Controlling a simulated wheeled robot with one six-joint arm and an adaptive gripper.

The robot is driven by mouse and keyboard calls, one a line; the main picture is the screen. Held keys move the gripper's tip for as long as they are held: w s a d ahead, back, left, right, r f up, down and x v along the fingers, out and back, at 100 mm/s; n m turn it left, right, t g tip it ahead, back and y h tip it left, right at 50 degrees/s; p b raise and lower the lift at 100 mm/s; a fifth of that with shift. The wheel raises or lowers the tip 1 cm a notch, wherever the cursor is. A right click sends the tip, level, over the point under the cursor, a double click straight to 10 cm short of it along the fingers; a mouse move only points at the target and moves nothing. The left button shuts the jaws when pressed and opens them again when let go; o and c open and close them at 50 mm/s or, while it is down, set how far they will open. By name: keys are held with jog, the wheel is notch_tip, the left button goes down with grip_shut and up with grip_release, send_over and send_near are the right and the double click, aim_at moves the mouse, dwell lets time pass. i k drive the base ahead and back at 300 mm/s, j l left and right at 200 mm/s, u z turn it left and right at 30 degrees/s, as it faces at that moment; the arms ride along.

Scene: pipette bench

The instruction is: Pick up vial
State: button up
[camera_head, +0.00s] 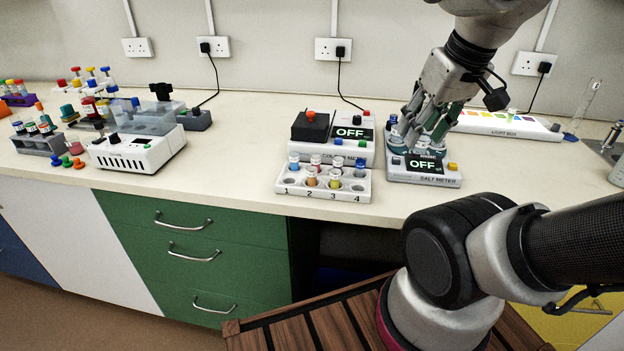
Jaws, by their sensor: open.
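My gripper (424,132) is open and points down over the salt meter (433,177), whose display reads OFF. Small blue-topped pieces, probably vials, show by the fingertips on top of the salt meter; the fingers partly hide them. I cannot tell if the fingers touch any of them. A white vial rack (322,190) numbered 1 to 4 stands left of the salt meter.
A meter with an OFF display (354,133) stands behind the rack. A light box (507,125) lies at the right, beside a glass cylinder (583,105). At the left are a white device (137,150) and racks of coloured vials (38,138). The counter between the left devices and the rack is clear.

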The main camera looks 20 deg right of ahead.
aim_at(311, 170)
jog(key=j+z, duration=0.2)
jog(key=j, duration=0.3)
jog(key=j+z, duration=0.15)
jog(key=j, duration=0.35)
jog(key=j+z, duration=0.2)
jog(key=j, duration=0.3)
jog(key=k+j+z, duration=0.15)
jog(key=j, duration=0.35)
jog(key=j+z, duration=0.2)
jog(key=j, duration=0.25)
jog(key=k+j+z, duration=0.15)
jog(key=j, duration=0.3)
jog(key=k+j, duration=0.05)
